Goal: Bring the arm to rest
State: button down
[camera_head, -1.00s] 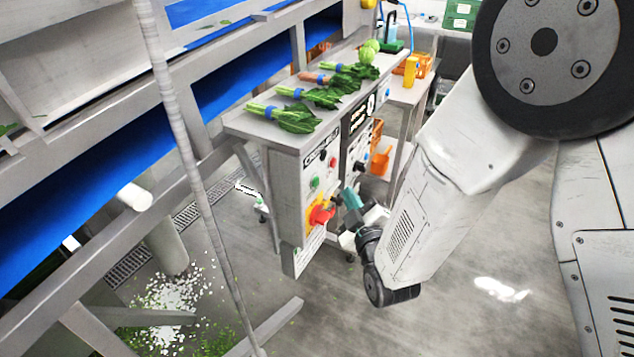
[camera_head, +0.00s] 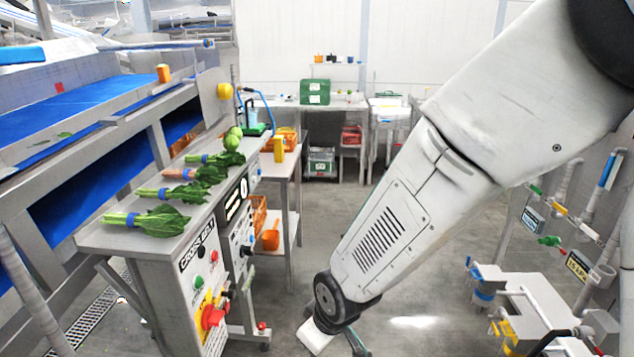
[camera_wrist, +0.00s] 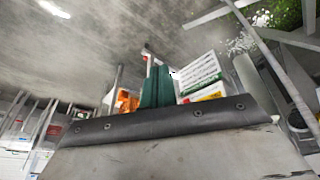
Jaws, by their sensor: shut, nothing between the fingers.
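My arm (camera_head: 400,205) reaches down across the right of the head view, its wrist end near the bottom edge. A control panel (camera_head: 190,258) marked CROSS BELT stands left of my arm, with a red knob (camera_head: 212,316) on a yellow plate. A gap of floor shows between my wrist and the panel.
Bundles of greens (camera_head: 150,220) lie on the counter above the panel. A blue conveyor belt (camera_head: 60,115) runs along the left. A cart with an orange scoop (camera_head: 271,236) stands behind the panel. Pipes and valves (camera_head: 560,240) are at right. Middle floor is open.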

jog(key=s+d+r+m, duration=0.3)
jog(key=s+d+r, duration=0.3)
jog(key=d+r, duration=0.1)
jog(key=s+d+r+m+g+h, duration=0.1)
jog(key=s+d+r+m, duration=0.2)
jog(key=s+d+r, duration=0.2)
jog(key=s+d+r+m+h, duration=0.1)
jog(key=s+d+r+m, duration=0.2)
jog(key=s+d+r, duration=0.3)
jog(key=d+r, duration=0.4)
jog(key=d, duration=0.4)
jog(key=shift+s+d+r+m+g, duration=0.25)
jog(key=shift+s+r+m+g, duration=0.05)
jog(key=shift+m+g, duration=0.1)
